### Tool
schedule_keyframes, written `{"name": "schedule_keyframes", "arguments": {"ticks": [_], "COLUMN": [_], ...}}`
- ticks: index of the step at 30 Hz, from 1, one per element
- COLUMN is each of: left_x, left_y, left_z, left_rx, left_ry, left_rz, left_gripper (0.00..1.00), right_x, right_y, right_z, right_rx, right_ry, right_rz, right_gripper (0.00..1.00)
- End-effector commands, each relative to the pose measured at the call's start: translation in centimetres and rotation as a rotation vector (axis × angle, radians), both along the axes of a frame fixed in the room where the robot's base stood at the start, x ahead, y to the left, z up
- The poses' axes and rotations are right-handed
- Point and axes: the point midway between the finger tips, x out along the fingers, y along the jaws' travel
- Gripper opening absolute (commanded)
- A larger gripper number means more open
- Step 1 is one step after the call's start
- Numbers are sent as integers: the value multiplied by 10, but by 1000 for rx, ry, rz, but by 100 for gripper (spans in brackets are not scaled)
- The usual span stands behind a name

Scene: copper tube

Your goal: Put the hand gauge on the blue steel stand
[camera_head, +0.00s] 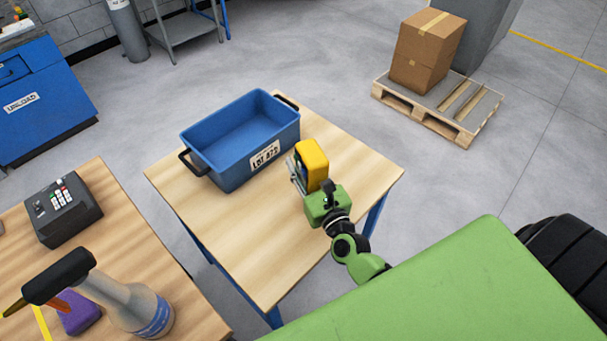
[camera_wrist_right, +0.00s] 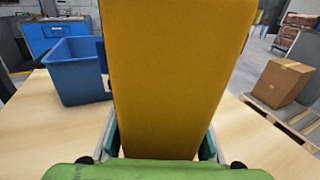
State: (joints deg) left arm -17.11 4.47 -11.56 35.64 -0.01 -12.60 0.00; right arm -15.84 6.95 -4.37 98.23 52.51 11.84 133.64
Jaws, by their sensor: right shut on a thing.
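The hand gauge, a yellow block-like device with a dark face (camera_head: 314,160), is in my right gripper (camera_head: 306,180), which is shut on it. In the right wrist view the gauge (camera_wrist_right: 180,80) fills the middle, upright between the two fingers. It is over the right part of a wood-topped stand with blue steel legs (camera_head: 245,240), just right of the blue bin. I cannot tell whether its lower end touches the top. My left gripper is not in view.
The blue bin (camera_head: 234,168) labelled LOT takes up the stand's back left. The stand's front and right are bare. A second wooden table at the left holds a dark keypad device (camera_head: 62,210) and a spray bottle (camera_head: 128,305).

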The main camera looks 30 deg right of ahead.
Motion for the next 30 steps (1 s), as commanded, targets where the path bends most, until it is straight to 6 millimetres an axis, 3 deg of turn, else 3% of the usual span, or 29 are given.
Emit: {"name": "schedule_keyframes", "arguments": {"ticks": [7,19,20,21,22,30], "left_x": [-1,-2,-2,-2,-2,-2], "left_y": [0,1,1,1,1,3], "left_z": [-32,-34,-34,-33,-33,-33], "left_rx": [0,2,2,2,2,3], "left_ry": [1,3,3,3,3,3], "left_rz": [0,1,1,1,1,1], "left_gripper": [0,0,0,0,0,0], "right_x": [3,3,2,2,2,2], "right_y": [-2,-2,-2,-2,-2,-2], "right_z": [-34,-36,-38,-37,-37,-37], "right_rx": [0,0,0,0,0,0], "right_ry": [-2,-2,1,1,1,1], "right_rz": [-1,-1,0,0,0,0], "right_gripper": [0,0,37,47,51,51]}}
